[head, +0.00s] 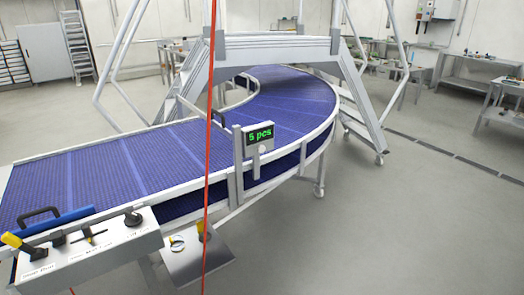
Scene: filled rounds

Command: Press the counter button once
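The counter (258,142) is a small grey box on a post at the near outer side of the blue curved conveyor (110,165). Its dark display reads "5 pcs" in green. A small pale round part below the digits looks like the button (262,149); it is too small to tell whether it is pressed. My gripper is not in view, so its place relative to the counter and its state are hidden.
A control box (92,258) with levers stands at the lower left. A grey plate (197,262) with a round part is right of it. A thin red line (209,150) crosses the view left of the counter. A stepped bridge (270,48) spans the belt. The right floor is clear.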

